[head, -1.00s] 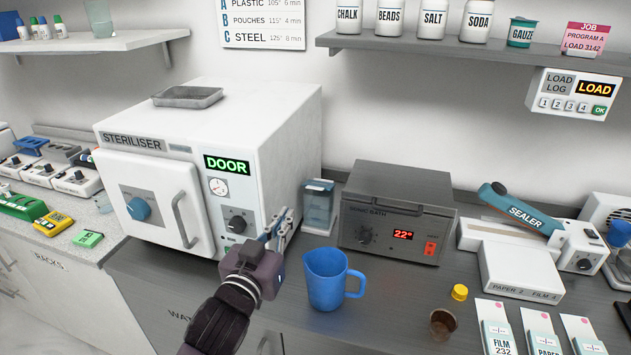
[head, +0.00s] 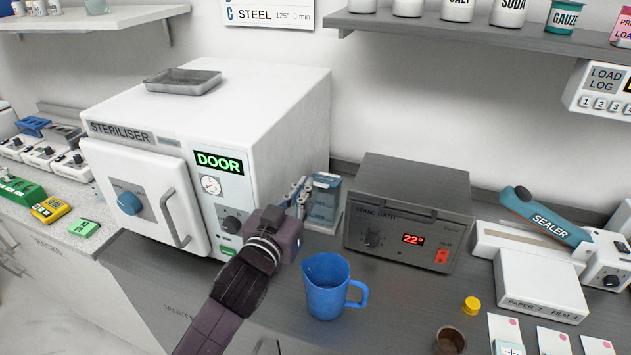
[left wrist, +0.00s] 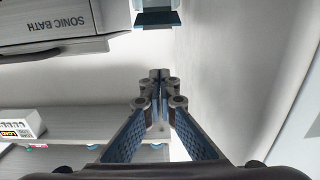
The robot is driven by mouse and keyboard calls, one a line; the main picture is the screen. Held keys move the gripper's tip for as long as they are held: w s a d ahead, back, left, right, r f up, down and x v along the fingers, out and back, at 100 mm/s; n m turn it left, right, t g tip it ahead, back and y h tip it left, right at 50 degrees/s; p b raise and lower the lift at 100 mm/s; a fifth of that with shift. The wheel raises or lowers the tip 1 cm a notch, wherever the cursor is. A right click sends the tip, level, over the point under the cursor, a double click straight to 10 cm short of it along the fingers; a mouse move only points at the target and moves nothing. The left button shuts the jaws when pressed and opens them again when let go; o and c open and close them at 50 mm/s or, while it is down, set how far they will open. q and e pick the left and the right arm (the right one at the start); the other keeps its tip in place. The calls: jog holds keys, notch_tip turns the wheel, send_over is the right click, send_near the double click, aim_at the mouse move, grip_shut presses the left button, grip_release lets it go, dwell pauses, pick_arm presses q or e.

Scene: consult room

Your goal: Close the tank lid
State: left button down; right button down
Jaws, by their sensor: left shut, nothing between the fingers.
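A small clear blue tank (head: 323,208) stands between the steriliser and the sonic bath, with a pale blue top piece (head: 327,180). I cannot tell whether that piece is its lid or how it sits. A teal part of the tank (left wrist: 156,18) shows at the top of the left wrist view. My left gripper (head: 299,192) is shut and empty, beside the steriliser's front right corner and just left of the tank. It overlaps the tank's left edge in the head view; contact cannot be told. Its fingertips (left wrist: 160,75) meet in the wrist view. My right gripper is not in view.
The white steriliser (head: 270,110) stands left of the tank, its door shut. The grey sonic bath (head: 408,212) stands to the right. A blue jug (head: 325,290) stands in front of the tank, near my left arm. A sealer (head: 545,215) is farther right.

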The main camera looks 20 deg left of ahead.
pick_arm(q)
jog(key=p, duration=0.2)
send_over(323, 181)
jog(key=s, duration=0.5)
jog(key=f, duration=0.4)
jog(key=shift+s+a+p, duration=0.15)
jog(key=shift+a+p, duration=0.1)
jog(key=shift+p, duration=0.15)
jog(key=shift+s+f+b, duration=0.2)
jog(key=shift+f+b, duration=0.15)
jog(key=shift+f, duration=0.35)
jog(key=shift+s+f+b, duration=0.15)
jog(key=shift+f+b, duration=0.2)
jog(key=shift+f, duration=0.3)
